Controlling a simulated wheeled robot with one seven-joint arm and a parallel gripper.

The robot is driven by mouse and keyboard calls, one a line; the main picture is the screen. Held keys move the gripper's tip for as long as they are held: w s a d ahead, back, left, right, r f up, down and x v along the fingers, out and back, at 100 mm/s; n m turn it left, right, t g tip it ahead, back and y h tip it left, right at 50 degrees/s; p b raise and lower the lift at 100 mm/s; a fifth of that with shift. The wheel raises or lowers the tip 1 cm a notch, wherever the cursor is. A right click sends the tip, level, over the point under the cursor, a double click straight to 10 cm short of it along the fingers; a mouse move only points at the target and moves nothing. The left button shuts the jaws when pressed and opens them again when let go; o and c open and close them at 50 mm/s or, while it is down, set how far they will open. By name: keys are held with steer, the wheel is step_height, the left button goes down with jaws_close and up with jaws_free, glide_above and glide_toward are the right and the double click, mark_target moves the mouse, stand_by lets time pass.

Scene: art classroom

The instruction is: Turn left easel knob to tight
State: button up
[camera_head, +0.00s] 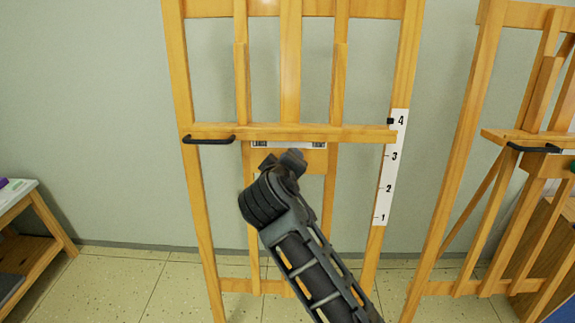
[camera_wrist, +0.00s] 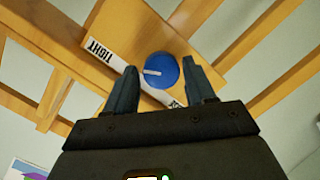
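The left easel (camera_head: 300,133) is wooden and stands in the middle of the head view. In the wrist view, a round blue knob (camera_wrist: 161,70) with a white pointer mark sits on its wooden board (camera_wrist: 135,28). The pointer mark points left in that picture. A white label strip (camera_wrist: 103,49) reads "TIGHT" upside down at its upper left end; a finger partly hides its other end. My gripper (camera_wrist: 159,66) is open, with one finger on each side of the knob; I cannot tell whether they touch it. In the head view my wrist hides the knob.
A black handle (camera_head: 208,140) sticks out at the easel's left. A numbered white scale (camera_head: 385,190) is on its right leg. A second easel (camera_head: 480,130) stands at the right. A low wooden table (camera_head: 30,235) is at the left, with clear floor between.

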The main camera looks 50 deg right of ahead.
steer(key=shift+o, duration=1.1)
steer(key=shift+a, duration=0.15)
steer(key=v, duration=0.7)
steer(key=shift+s+a+b, duration=0.15)
steer(key=shift+s+b, duration=0.05)
steer(key=shift+b, duration=0.15)
steer(key=s+a+f+n+t+y, duration=0.5)
steer(key=s+a+f+y, duration=0.4)
steer(key=s+a+f, duration=0.5)
steer(key=s+a+r+m+t+y, duration=0.1)
steer(key=s+r, duration=0.3)
steer(key=s, duration=0.5)
steer(key=s+a+r+m+t+y, duration=0.1)
steer(key=s+r, duration=0.3)
steer(key=s, duration=0.6)
steer(key=shift+m+y, duration=0.6)
steer(key=shift+m, duration=0.3)
